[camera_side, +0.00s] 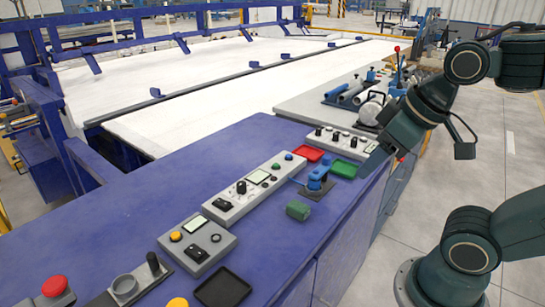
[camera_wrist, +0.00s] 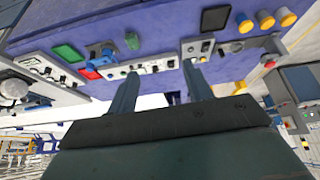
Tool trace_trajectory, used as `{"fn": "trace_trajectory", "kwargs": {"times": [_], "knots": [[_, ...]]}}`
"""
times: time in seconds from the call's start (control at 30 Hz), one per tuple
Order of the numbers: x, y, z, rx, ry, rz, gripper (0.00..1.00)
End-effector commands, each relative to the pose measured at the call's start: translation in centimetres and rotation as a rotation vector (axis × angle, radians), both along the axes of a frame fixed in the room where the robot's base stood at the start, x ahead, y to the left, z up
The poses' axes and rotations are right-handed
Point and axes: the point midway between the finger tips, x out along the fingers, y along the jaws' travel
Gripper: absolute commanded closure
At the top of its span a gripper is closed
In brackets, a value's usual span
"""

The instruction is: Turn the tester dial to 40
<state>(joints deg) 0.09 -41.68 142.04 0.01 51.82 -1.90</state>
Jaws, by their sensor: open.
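The long light-grey panel (camera_side: 228,203) lies on the blue bench with a small display (camera_side: 258,177), a black knob (camera_side: 241,187) and green and blue buttons. A smaller grey panel (camera_side: 215,240) in front has a display, a yellow button and black controls. Another panel (camera_side: 340,140) with several dark knobs lies farther back. I cannot tell which holds the tester dial, and no scale is readable. My gripper (camera_side: 375,163) is right of these panels, over the bench's right side. In the wrist view its fingers (camera_wrist: 160,75) are apart and empty, with the long panel (camera_wrist: 148,68) beyond them.
A blue clamp-like device (camera_side: 317,181), a green block (camera_side: 298,210), a red tray (camera_side: 308,153) and a green tray (camera_side: 343,168) stand near the long panel. A black tray (camera_side: 222,287) and red button (camera_side: 54,286) are at the front. The bench's left part is clear.

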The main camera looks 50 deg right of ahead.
Motion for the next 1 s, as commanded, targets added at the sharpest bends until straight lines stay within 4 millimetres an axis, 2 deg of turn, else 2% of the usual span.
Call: {"fn": "trace_trajectory", "kwargs": {"times": [0.27,0.57,0.8,1.0], "knots": [[3.5,-0.2,1.9,-0.086,0.047,0.162,0.5],[9.7,-0.8,3.7,-0.211,0.116,0.438,0.5],[14.9,-1.4,4.0,-0.295,0.169,0.667,0.5],[19.4,-2.0,3.4,-0.355,0.21,0.864,0.5]]}}
